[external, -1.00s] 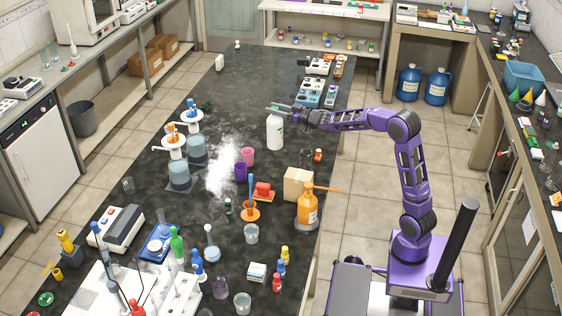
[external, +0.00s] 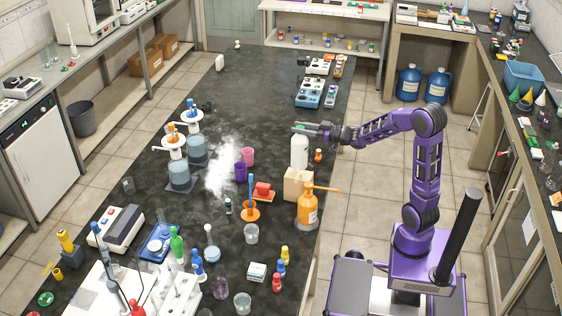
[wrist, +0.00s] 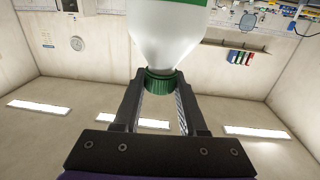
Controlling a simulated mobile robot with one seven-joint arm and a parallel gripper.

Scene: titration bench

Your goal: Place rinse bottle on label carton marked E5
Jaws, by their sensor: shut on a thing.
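The rinse bottle (external: 299,155) is white and upright, and hangs from my gripper (external: 312,131). In the wrist view the bottle (wrist: 168,32) shows a white body, a green label edge and a green cap (wrist: 161,80). My gripper (wrist: 160,110) is shut on that cap. A tan carton (external: 298,186) stands on the dark bench; no E5 marking is legible. The bottle's lower end overlaps the carton's top back edge in the external view. I cannot tell whether they touch.
An orange bottle with a long spout (external: 308,207) stands close in front of the carton. A small orange-capped item (external: 318,156) is right of the held bottle. Pink (external: 247,156) and purple (external: 240,172) cups stand to the left.

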